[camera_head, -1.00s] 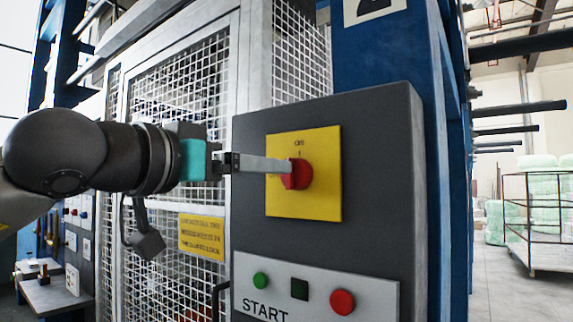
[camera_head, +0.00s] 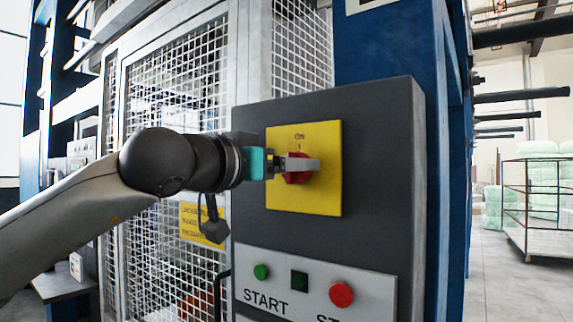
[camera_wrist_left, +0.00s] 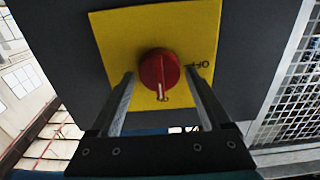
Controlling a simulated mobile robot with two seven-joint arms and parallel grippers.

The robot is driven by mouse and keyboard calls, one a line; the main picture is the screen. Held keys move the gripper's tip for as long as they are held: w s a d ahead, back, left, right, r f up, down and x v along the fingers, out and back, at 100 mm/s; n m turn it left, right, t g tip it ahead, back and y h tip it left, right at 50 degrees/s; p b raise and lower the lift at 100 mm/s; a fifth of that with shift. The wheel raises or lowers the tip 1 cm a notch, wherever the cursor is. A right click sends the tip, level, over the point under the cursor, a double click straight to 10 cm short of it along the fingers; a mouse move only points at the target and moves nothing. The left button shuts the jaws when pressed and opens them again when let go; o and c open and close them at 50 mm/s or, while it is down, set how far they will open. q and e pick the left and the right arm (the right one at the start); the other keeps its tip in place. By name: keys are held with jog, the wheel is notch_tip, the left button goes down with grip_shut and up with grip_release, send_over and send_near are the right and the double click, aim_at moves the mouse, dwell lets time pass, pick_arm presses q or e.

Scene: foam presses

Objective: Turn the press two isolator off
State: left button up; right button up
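The isolator is a red rotary knob (camera_head: 297,176) on a yellow plate (camera_head: 318,199) marked ON at the top, on a dark grey cabinet. In the left wrist view the red knob (camera_wrist_left: 160,70) has a white mark pointing down toward the ON side. OFF is lettered on the plate (camera_wrist_left: 115,30) to the right there. My left gripper (camera_wrist_left: 160,85) is open, with one finger on each side of the knob and a gap showing on both sides. In the head view the left gripper (camera_head: 292,165) reaches in from the left and partly covers the knob.
A mesh guard door (camera_head: 165,95) stands left, behind my arm. A blue post (camera_head: 405,55) is behind the cabinet.

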pick_arm(q)
jog(key=c, duration=1.1)
jog(key=shift+w+a+f+n+b, duration=0.1)
jog(key=shift+n+b, duration=2.5)
jog(key=shift+n, duration=1.9)
jog(key=shift+w+a+f+n+b, duration=0.1)
jog(key=shift+n+b, duration=2.5)
jog(key=shift+n, duration=1.9)
jog(key=o, duration=1.4)
jog(key=shift+c, duration=0.2)
